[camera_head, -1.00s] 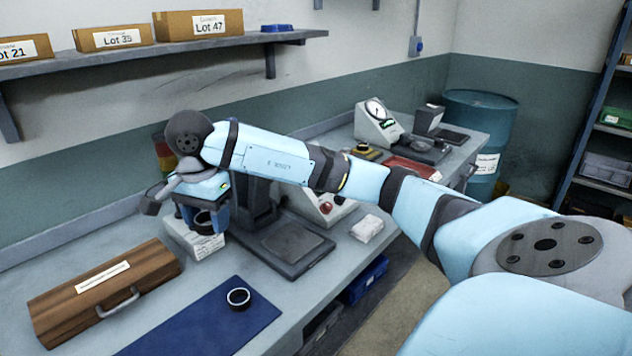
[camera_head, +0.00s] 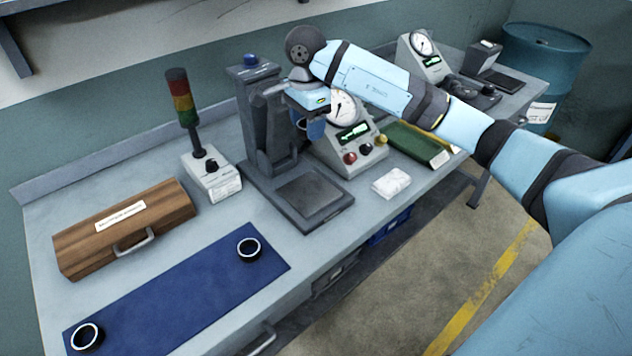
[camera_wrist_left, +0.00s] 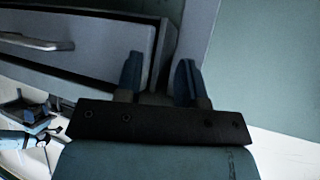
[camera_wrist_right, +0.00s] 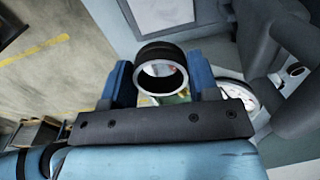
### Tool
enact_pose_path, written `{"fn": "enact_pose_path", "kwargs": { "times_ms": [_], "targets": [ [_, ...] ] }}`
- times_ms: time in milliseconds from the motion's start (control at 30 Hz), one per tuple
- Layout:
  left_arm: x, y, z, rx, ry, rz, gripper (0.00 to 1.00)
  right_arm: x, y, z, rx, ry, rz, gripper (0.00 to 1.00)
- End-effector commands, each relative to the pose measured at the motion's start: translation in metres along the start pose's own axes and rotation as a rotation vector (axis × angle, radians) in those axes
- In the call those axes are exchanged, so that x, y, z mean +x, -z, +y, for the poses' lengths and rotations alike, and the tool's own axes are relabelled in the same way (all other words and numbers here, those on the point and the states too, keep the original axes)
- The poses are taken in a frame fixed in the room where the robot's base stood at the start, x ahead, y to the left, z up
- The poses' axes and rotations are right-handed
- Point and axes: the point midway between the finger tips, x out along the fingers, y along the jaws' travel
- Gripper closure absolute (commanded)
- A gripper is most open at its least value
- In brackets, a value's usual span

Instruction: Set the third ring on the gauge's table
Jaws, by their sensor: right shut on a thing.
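My right gripper (camera_head: 312,128) is shut on a dark ring with a bright rim (camera_wrist_right: 160,50), held in the air between its two blue fingers in the right wrist view. It hangs beside the column stand (camera_head: 268,125), in front of the box with a dial and buttons (camera_head: 345,148). The stand's flat square plate (camera_head: 310,195) is bare. I cannot tell which dial unit is the gauge. My left gripper (camera_wrist_left: 160,82) is open and empty near a drawer front.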

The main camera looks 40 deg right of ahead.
Motion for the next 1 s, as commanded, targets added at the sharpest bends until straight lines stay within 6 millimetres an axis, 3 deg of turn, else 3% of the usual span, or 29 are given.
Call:
{"fn": "enact_pose_path", "kwargs": {
  "times_ms": [100,400,1000],
  "targets": [
    [-0.002,0.000,-0.001,0.004,0.002,-0.003,0.64,0.034,0.000,0.001,0.001,-0.006,-0.001,0.72],
    [-0.005,0.003,-0.001,0.009,0.002,-0.004,0.64,0.110,-0.001,0.001,0.000,-0.005,-0.001,0.72],
    [-0.008,0.009,0.001,0.011,0.000,0.003,0.64,0.177,0.000,0.001,0.000,-0.001,-0.001,0.72]
  ]
}}
